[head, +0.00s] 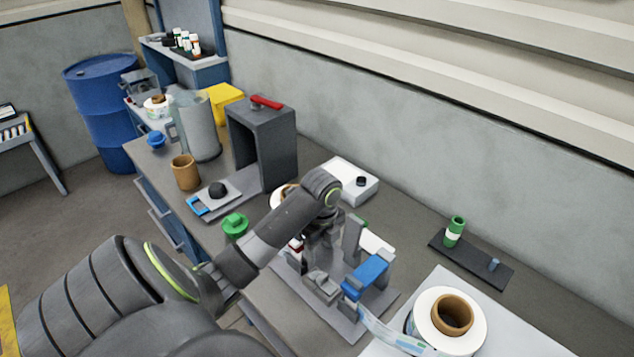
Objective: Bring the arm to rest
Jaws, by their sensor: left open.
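My left arm reaches in from the lower left, and its wrist bends down over the reel labeller (348,318). My left gripper (318,250) points down above the labeller's back left part. It is mostly hidden by my own wrist, and I see nothing held in it. The labeller has a grey base plate, grey uprights and a blue block (368,272). I cannot tell whether the gripper touches it. My right gripper is not in view.
A label reel (470,322) lies at the lower right, its strip running to the labeller. A green bottle (454,230) stands on a dark tray (490,272). A grey press frame (280,142), brown cup (186,172) and green knob (235,224) stand further left on the bench.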

